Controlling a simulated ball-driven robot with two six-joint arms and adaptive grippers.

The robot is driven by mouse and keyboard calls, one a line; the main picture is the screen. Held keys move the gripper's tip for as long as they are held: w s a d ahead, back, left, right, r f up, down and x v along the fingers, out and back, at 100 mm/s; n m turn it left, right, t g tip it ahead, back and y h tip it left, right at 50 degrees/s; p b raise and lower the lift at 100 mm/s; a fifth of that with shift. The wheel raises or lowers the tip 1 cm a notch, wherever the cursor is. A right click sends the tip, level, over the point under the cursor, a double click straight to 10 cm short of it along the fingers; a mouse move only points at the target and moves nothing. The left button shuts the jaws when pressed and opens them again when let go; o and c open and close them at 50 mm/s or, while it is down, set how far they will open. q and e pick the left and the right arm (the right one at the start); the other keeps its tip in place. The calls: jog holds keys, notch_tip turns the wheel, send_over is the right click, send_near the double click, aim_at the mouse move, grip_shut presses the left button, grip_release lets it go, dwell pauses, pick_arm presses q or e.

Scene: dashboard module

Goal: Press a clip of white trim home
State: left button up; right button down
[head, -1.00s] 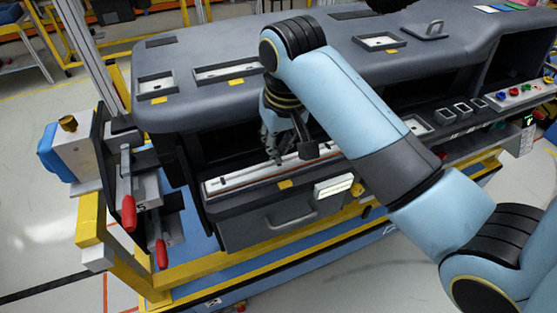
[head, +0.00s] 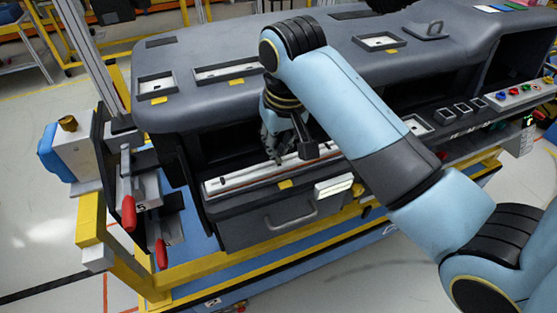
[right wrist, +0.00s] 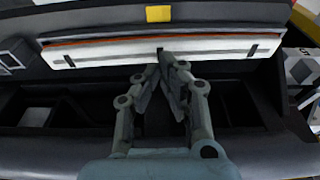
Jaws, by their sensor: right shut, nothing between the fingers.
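The white trim (head: 235,184) is a long strip along the front ledge of the dark dashboard module. In the right wrist view the trim (right wrist: 110,53) has an orange line along it and dark clip marks near its left end (right wrist: 69,61), its right end (right wrist: 253,50) and its middle. My right gripper (head: 276,160) is shut and empty, pointing down at the trim's middle. In the right wrist view its fingertips (right wrist: 166,58) are together at the trim's edge, by the middle clip, which they partly hide. I cannot tell whether they touch. My left gripper is not in view.
A yellow tag (head: 285,184) and a small white panel (head: 333,187) sit below the trim. A drawer with a handle (head: 291,217) is under it. The module's overhanging top (head: 215,95) is close above the gripper. Red-handled clamps (head: 129,213) stand at left.

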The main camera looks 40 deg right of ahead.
jog(key=shift+s+f, duration=0.15)
jog(key=shift+f, duration=1.25)
dwell(0.8)
jog(key=v, duration=0.1)
jog(key=p+v, duration=0.1)
jog(key=v, duration=0.1)
jog(key=shift+w+d+r, duration=0.15)
jog(key=shift+w, duration=0.3)
jog(key=shift+r, duration=0.4)
jog(key=shift+w+v, duration=0.2)
jog(key=shift+v, duration=0.8)
jog(key=shift+w+v, duration=0.2)
jog(key=shift+v, duration=0.85)
jog(key=shift+r, duration=0.1)
